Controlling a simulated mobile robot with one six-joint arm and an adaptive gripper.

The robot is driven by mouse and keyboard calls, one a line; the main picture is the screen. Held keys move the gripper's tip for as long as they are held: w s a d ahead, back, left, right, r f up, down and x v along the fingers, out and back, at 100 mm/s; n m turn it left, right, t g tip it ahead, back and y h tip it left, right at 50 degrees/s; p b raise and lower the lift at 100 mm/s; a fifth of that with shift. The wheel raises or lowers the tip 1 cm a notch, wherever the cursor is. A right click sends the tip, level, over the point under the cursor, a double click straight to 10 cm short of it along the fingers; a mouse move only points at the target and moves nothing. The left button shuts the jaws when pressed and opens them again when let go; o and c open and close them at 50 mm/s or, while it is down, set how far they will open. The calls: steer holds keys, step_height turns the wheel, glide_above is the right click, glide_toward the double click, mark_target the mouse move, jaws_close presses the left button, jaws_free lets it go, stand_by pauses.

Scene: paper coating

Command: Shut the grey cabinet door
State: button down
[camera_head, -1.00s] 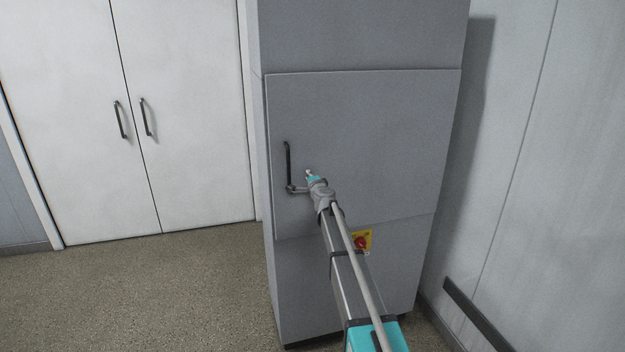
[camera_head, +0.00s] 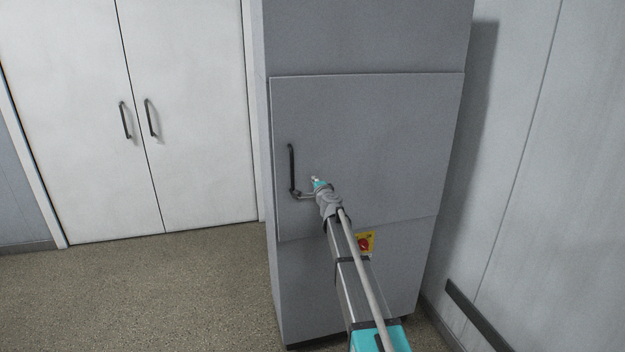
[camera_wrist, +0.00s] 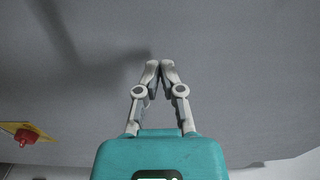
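The grey cabinet door (camera_head: 400,130) is a wide panel on the front of the tall grey cabinet (camera_head: 365,35). It lies flush or nearly flush with the front; I cannot tell whether a small gap remains. Its dark bar handle (camera_head: 292,168) is upright near the left edge. My gripper (camera_head: 302,194) is at the door, by the handle's lower end; I cannot tell whether it touches. In the wrist view, my gripper's (camera_wrist: 160,66) two fingertips are together with nothing seen between them, in front of the grey door surface (camera_wrist: 240,70).
A red knob on a yellow plate (camera_head: 365,243) sits on the cabinet below the door, close to my arm. White double doors (camera_head: 185,110) stand at left. A pale wall (camera_head: 560,180) with a dark rail (camera_head: 475,315) is at right. The speckled floor (camera_head: 170,290) is clear at left.

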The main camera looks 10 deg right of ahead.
steer(key=s+a, duration=0.6)
steer(key=s, duration=0.2)
steer(key=shift+s+a, duration=0.2)
steer(key=shift+s, duration=0.1)
steer(key=s+a+f+n+g+y, duration=0.3)
steer(key=s+a+f+n+g, duration=0.15)
steer(key=s+n, duration=0.4)
steer(key=s+a+f+n+g+y, duration=0.35)
steer(key=s+f+n+g, duration=0.2)
steer(key=s, duration=0.65)
steer(key=s+d+f+n+g+h, duration=0.1)
steer(key=s+d+f+g+h, duration=0.1)
steer(key=s, duration=0.5)
steer(key=s+d+f+n+g+h, duration=0.1)
steer(key=s+d+f+g+h, duration=0.2)
steer(key=s+d, duration=0.2)
steer(key=s+d+f+n+g+h, duration=0.1)
steer(key=s+d+f+g+h, duration=0.2)
steer(key=s, duration=0.6)
steer(key=shift+s+d+f, duration=0.3)
steer(key=shift+s+f, duration=0.05)
